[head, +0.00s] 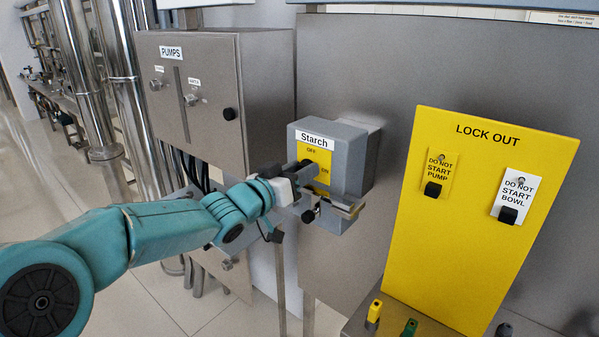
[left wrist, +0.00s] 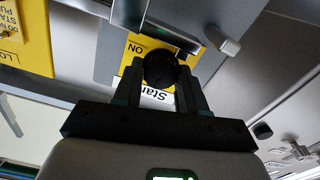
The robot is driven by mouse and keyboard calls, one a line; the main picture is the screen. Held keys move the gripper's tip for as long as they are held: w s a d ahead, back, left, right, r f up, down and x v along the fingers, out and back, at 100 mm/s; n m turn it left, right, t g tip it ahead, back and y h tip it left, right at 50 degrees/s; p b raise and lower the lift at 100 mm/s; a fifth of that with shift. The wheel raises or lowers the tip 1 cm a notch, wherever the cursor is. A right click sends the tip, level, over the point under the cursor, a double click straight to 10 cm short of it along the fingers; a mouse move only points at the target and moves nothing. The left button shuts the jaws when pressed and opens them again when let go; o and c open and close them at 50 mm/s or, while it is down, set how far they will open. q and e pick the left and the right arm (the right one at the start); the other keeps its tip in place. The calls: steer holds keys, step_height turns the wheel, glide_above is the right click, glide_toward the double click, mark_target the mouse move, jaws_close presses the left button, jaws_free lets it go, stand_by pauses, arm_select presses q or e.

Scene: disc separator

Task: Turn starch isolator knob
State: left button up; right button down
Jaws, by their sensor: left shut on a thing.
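The starch isolator (head: 365,155) is a grey box with a "Starch" label and a yellow plate (head: 318,158) marked OFF and ON. It is mounted on a grey metal panel in the middle of the head view. My left gripper (head: 305,178) reaches it from the left, in front of the yellow plate. In the left wrist view the black round knob (left wrist: 161,69) sits between the two fingers of my left gripper (left wrist: 160,82), which are shut on it. The fingers hide part of the plate and the knob's pointing direction is unclear. My right gripper is not in view.
A yellow LOCK OUT board (head: 478,240) with two hanging tags stands at the right. A grey PUMPS box (head: 262,95) with knobs is at the upper left. Steel pipes (head: 88,80) stand at far left. Small coloured items (head: 374,311) sit below the board.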

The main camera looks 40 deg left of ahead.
arm_select(q)
steer(key=m+b, duration=0.3)
steer(key=m, duration=0.1)
steer(key=shift+f, duration=0.15)
steer(key=m+b, duration=0.2)
steer(key=m, duration=0.5)
steer(key=m+b, duration=0.3)
steer(key=m, duration=0.3)
steer(key=shift+d+m+b, duration=0.2)
steer(key=shift+m+b, duration=0.1)
steer(key=shift+m, duration=0.1)
stand_by(0.3)
steer(key=o, duration=1.1)
steer(key=shift+f, duration=0.15)
steer(key=shift+f, duration=0.1)
